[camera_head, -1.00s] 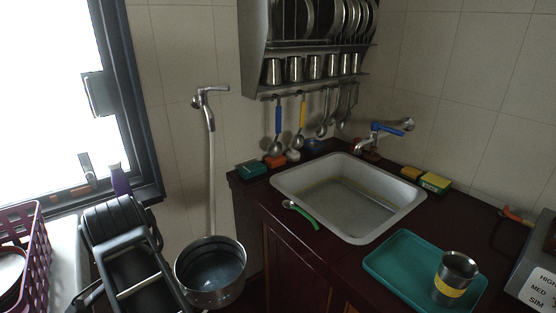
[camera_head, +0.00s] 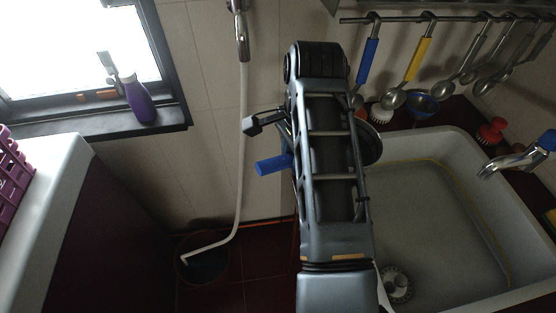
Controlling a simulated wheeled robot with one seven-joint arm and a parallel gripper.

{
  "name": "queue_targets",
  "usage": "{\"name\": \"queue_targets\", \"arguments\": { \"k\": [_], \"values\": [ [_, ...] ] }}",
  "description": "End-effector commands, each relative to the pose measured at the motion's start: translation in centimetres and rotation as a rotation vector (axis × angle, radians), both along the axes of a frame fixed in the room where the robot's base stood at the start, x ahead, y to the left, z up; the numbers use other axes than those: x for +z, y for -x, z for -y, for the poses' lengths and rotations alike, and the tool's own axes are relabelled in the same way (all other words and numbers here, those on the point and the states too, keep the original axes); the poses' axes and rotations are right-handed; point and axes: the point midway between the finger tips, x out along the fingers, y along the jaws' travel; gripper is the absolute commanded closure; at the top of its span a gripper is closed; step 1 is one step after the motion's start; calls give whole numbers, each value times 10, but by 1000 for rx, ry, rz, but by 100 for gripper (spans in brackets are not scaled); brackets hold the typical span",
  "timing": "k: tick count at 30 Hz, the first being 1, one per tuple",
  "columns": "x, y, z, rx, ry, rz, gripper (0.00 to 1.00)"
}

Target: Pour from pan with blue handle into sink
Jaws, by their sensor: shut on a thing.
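The pan's blue handle (camera_head: 272,164) sticks out to the left of my arm. Part of the dark round pan body (camera_head: 372,143) shows to the right of my arm, near the sink's left back corner. My arm hides the middle of the pan, so its contents and exact tilt cannot be told. My gripper (camera_head: 288,140) is mostly hidden behind my arm and is shut on the pan at the handle. The sink (camera_head: 440,215) is on the right, with a drain strainer (camera_head: 397,284) at its lower left.
A tap (camera_head: 520,160) reaches over the sink from the right. Ladles and spoons hang from a rail (camera_head: 400,18) above. A hose (camera_head: 243,130) hangs on the wall at left. A purple bottle (camera_head: 140,98) stands on the window sill. A red stopper-like item (camera_head: 491,131) sits behind the sink.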

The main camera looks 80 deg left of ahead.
Motion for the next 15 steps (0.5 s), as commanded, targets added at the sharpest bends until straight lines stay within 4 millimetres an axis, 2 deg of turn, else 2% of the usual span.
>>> {"name": "queue_targets", "arguments": {
  "k": [15],
  "values": [
    [33,-43,42,-3,-269,-261,100]
  ]
}}
